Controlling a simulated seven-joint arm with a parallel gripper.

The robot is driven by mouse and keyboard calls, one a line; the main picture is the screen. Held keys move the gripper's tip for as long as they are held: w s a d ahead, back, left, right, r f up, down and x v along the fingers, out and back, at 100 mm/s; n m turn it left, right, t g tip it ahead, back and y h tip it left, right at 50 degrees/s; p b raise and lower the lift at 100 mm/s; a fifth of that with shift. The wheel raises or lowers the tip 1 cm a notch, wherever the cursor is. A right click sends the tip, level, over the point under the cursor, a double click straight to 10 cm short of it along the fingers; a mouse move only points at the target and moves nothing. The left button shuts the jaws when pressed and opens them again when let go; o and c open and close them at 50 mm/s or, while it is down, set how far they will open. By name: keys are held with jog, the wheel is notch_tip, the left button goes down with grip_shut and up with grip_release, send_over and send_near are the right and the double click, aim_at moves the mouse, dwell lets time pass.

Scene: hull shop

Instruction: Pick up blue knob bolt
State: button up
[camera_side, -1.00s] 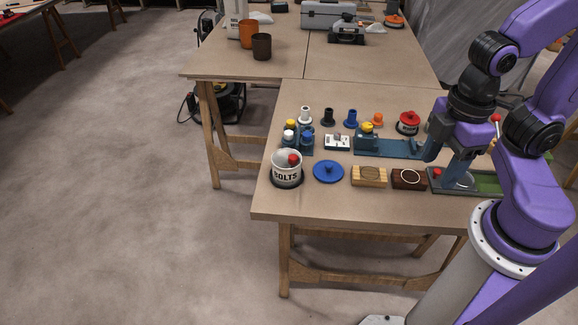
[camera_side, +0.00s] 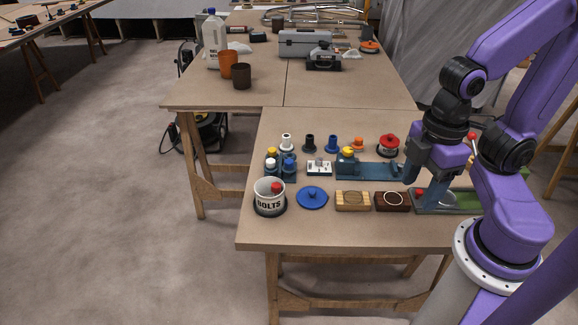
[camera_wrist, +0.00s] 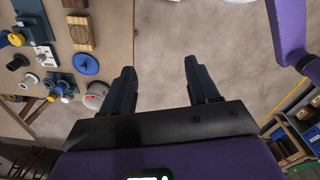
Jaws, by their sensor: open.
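Another blue knob (camera_side: 289,164) shows in a small blue rack at the left, beside yellow and white knobs. My gripper (camera_side: 425,182) is at the bench's right side, well right of both blue knobs. In the wrist view my gripper (camera_wrist: 159,68) is open, with nothing between its fingers and floor beyond them. The rack (camera_wrist: 62,78) shows at the left there.
A white BOLTS bucket (camera_side: 269,197), a blue lid (camera_side: 312,198), a wooden block (camera_side: 352,201) and a dark block (camera_side: 392,201) line the bench front. A blue fixture (camera_side: 378,171) and a red spool (camera_side: 388,145) lie behind. The bench's front strip is clear.

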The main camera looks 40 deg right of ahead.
jog(key=w+a+r+m, duration=0.1)
jog(key=w+a+m, duration=0.25)
jog(key=w, duration=0.65)
jog(key=m, duration=0.9)
send_over(289, 161)
notch_tip(289, 161, down, 5)
notch_tip(289, 161, down, 17)
jog(key=shift+r, duration=0.1)
grip_shut()
